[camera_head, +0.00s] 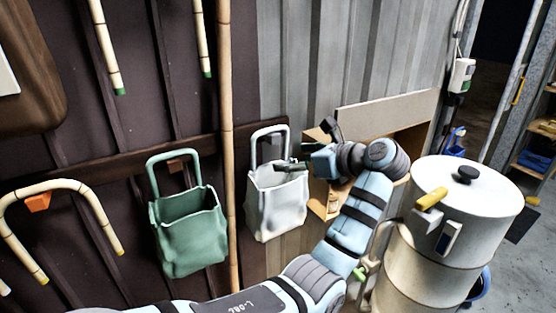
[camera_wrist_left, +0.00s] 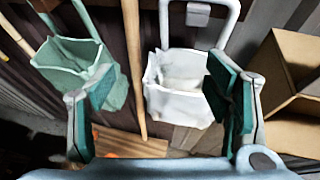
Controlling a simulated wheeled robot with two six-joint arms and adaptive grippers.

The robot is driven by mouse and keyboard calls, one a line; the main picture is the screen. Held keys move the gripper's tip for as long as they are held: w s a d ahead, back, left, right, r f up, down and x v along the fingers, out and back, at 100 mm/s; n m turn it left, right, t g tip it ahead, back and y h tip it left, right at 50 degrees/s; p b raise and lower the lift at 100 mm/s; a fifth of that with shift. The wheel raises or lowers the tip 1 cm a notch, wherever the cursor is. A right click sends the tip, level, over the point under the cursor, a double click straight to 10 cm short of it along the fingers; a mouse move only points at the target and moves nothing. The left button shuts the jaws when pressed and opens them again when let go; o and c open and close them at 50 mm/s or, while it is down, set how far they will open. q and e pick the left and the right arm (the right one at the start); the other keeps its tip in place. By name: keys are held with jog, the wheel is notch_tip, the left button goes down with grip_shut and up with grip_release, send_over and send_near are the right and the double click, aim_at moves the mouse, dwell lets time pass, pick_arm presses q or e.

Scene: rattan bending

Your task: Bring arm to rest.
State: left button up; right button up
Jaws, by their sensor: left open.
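My left arm reaches in from the bottom of the head view and bends up. Its gripper (camera_head: 308,148) is open, its fingers spread apart, with nothing seen between them. One finger overlaps the upper right edge of a white bag (camera_head: 275,205) in the picture; I cannot tell whether they touch. In the left wrist view, the open fingers of the gripper (camera_wrist_left: 160,92) frame the white bag (camera_wrist_left: 178,98), which hangs beyond them. My right gripper is not in view.
A green bag (camera_head: 188,235) hangs on the dark wall left of a bamboo pole (camera_head: 226,120). A bent rattan cane (camera_head: 60,187) hangs at far left. An open wooden box (camera_head: 405,135) is behind my wrist. A white lidded drum (camera_head: 440,255) stands close right of my arm.

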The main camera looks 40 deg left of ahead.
pick_arm(q)
jog(key=shift+v, duration=0.85)
jog(key=shift+a, duration=0.15)
